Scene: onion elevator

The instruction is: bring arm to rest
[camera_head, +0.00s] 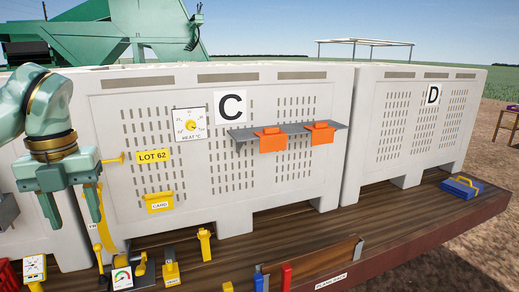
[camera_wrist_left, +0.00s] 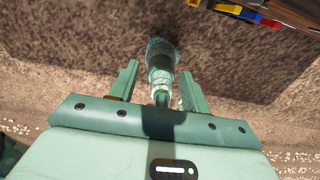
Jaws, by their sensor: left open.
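My left gripper (camera_head: 75,212) hangs at the left of the head view with its fingers pointing down and spread apart. It is in front of the bin marked C, and nothing shows held in it. In the left wrist view its two fingers (camera_wrist_left: 160,85) are also apart, over brown ground. A teal and pale jointed part, which looks like my own body, shows between and beyond them. My right gripper is in neither view.
White slatted bins C (camera_head: 290,93) and D (camera_head: 400,130) stand on a wooden deck (camera_head: 235,262). A grey shelf (camera_head: 250,133) with orange holders (camera_head: 270,140) juts from bin C. Yellow tools (camera_head: 204,243) stand below; a blue box (camera_head: 460,188) lies right. Open ground lies beyond the deck.

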